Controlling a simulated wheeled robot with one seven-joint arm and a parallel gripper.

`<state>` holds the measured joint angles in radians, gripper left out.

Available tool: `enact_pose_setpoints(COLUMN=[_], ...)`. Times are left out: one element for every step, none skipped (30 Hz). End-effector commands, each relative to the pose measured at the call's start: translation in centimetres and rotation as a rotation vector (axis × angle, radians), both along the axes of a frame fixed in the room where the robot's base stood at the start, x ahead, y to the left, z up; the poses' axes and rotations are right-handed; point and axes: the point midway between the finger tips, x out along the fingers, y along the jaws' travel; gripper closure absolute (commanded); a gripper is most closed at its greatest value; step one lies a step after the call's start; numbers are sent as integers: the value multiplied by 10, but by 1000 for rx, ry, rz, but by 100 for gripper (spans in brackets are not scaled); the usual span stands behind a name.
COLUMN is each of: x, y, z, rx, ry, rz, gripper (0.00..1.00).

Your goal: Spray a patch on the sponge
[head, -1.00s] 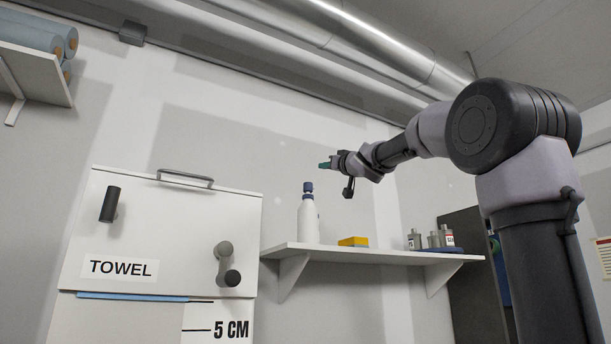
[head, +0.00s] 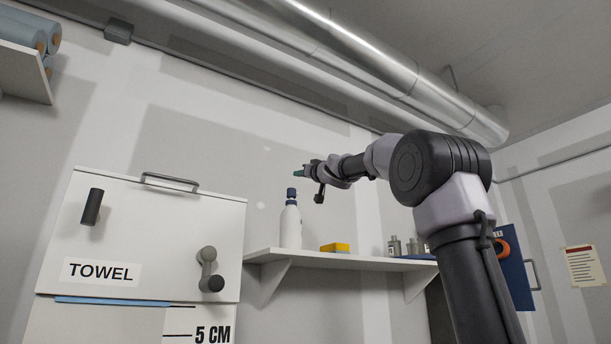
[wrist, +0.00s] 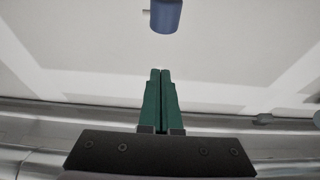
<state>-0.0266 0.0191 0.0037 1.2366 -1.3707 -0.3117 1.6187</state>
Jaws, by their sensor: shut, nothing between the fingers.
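A white spray bottle (head: 290,226) with a blue head (head: 291,193) stands upright on the wall shelf. A yellow sponge (head: 335,247) with a dark lower edge lies on the shelf to its right. My gripper (head: 298,174) is just above the bottle's head in the head view, pointing left. In the wrist view my green fingers (wrist: 160,72) are shut together and empty. The blue spray head (wrist: 166,16) with its small pale nozzle shows beyond the fingertips, apart from them. The bottle's body is out of the wrist view.
The white shelf (head: 340,259) also bears several small grey bottles (head: 394,245) at its right. A towel dispenser (head: 150,225) with a handle and knobs stands to the left. Pipes run overhead. The wall above the shelf is clear.

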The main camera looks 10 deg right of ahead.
Motion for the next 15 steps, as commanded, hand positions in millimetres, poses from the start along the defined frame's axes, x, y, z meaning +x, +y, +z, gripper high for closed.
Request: enact_pose_setpoints(x=[8, 11, 16, 18, 21, 25, 29, 31, 30, 29, 29, 29, 29, 29, 29], y=[3, 4, 6, 7, 8, 9, 10, 11, 10, 10, 10, 10, 10, 10, 10], z=[2, 4, 5, 7, 8, 9, 10, 11, 9, 7, 5, 3, 1, -1, -3], rx=[0, -1, -1, 0, -2, -2, -1, -1, 1, 2, 1, 1, 1, 2, 2], ry=[0, -2, 0, -1, 0, -2, 0, -1, -1, 0, 0, 0, 0, 1, 1], rz=[0, -1, 1, 2, 2, 1, 2, 1, 1, 2, 2, 3, 3, 3, 2], gripper=[100, 100, 100, 100, 100, 100, 100, 100, 100, 100, 100, 100, 100, 100, 100])
